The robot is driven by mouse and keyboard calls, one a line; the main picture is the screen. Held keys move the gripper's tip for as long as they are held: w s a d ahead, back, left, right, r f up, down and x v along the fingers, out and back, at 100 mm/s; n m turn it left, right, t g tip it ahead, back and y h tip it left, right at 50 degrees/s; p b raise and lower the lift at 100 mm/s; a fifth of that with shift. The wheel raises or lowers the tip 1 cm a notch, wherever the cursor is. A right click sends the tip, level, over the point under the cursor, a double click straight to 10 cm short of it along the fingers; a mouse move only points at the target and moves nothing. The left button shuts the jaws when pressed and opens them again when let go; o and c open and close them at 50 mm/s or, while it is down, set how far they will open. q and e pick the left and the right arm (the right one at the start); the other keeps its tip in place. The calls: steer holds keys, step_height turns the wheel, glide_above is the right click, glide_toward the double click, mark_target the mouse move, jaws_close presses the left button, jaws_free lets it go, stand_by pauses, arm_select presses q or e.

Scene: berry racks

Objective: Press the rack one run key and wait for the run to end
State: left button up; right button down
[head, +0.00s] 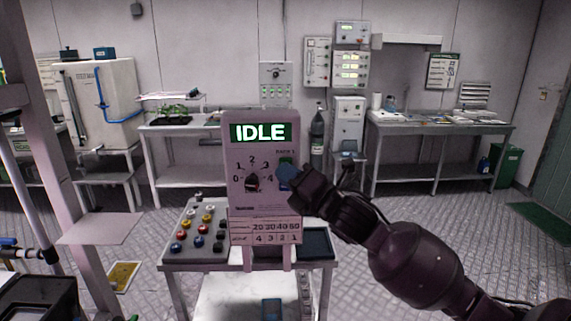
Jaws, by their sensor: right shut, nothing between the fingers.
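The rack one control box (240,200) stands upright on a small table in the middle of the head view. Its green display (260,132) reads IDLE. A black dial (253,182) with numbers from 0 to 4 sits below the display. A green key (286,161) shows at the right of the panel, partly hidden by my gripper. My right gripper (287,175) is shut and empty, with its bluish tip at the panel's right side, just below the green key. I cannot tell whether it touches the panel. My left gripper is not in view.
A tray of coloured knobs (205,229) lies left of the box, and a dark tray (318,243) lies right of it. A number chart (266,231) hangs below the panel. A grey post (60,150) stands at left. Benches line the back wall, with open floor between.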

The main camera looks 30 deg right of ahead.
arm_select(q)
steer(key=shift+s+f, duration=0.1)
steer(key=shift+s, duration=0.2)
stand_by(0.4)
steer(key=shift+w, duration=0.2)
arm_select(e)
steer(key=shift+w, duration=0.1)
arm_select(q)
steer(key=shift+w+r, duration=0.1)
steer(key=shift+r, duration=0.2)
arm_select(e)
steer(key=shift+w+d, duration=0.2)
steer(key=shift+w, duration=0.05)
